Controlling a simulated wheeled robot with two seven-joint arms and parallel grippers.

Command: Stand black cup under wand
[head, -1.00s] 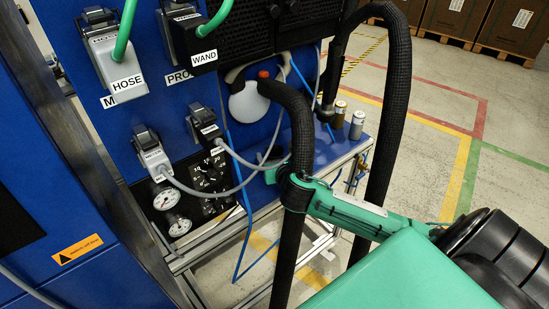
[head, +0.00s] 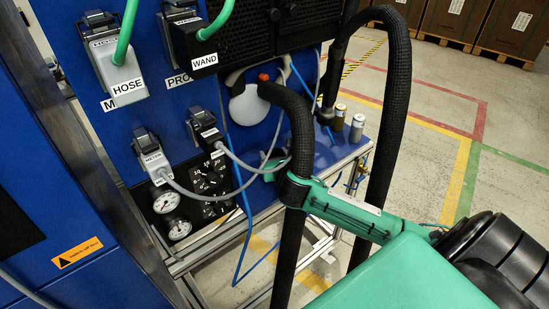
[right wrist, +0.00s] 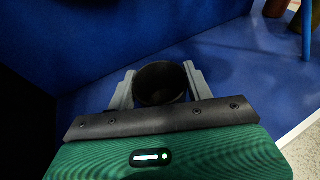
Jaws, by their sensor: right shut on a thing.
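The black cup (right wrist: 160,84) stands between the two grey fingers of my right gripper (right wrist: 161,88) in the right wrist view, over the blue shelf. The fingers are shut on its sides, and its dark open mouth faces the camera. In the head view my green right arm reaches in from the right. The black hoses hide most of its gripper (head: 274,166), and I cannot make out the cup there. A connector labelled WAND (head: 205,61) is plugged into the blue panel; the wand itself I cannot clearly identify. My left gripper is not in view.
Thick black hoses (head: 398,110) loop close around my right arm. Two small cans (head: 357,127) stand on the right part of the blue shelf (head: 335,152). Cables and gauges (head: 167,202) are on the panel to the left. Open floor lies at the right.

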